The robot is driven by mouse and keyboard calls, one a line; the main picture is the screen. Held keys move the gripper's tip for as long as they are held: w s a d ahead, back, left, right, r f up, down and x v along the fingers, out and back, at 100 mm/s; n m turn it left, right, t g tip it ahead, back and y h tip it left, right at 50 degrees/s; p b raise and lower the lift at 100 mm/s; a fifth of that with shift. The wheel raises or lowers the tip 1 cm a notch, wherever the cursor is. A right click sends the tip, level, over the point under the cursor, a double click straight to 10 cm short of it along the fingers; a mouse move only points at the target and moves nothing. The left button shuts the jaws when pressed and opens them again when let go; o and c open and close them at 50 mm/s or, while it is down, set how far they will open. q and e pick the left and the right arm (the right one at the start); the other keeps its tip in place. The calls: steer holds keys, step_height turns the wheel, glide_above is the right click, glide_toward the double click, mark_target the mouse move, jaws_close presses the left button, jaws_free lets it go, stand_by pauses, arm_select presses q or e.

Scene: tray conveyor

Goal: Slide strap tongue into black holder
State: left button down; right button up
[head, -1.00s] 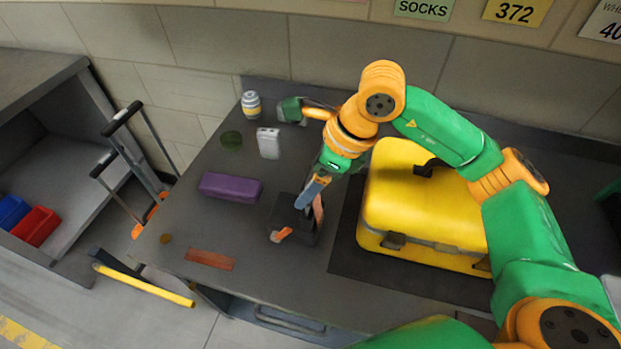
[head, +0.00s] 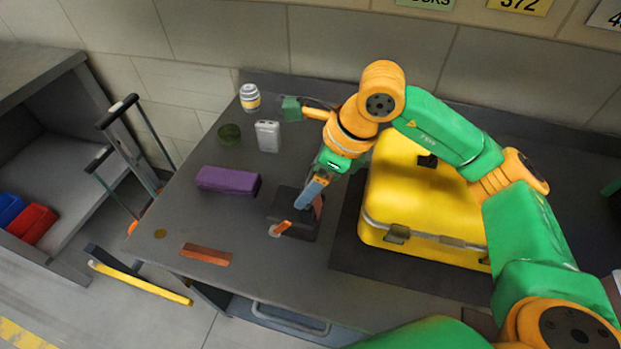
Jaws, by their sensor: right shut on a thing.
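The black holder (head: 281,204) is a dark, low block on the grey table, left of the yellow suitcase. My right gripper (head: 313,197) points down over its right part, its blue finger nearest the view. It is shut on a reddish-brown strip (head: 319,206), which looks like the strap tongue; the fingers hide most of it. I cannot tell whether its lower end is inside the holder or only above it. An orange piece with a pale end (head: 282,228) lies at the holder's front left edge. My left gripper is not in view.
The yellow suitcase (head: 420,205) stands close on the right on a dark mat (head: 350,258). The table's front left is mostly clear.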

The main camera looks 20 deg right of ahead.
steer(key=shift+f+b, duration=0.4)
steer(key=shift+f, duration=0.1)
steer(key=o, duration=1.3)
steer(key=v, duration=0.7)
steer(key=shift+b, duration=0.3)
steer(key=shift+r, duration=0.1)
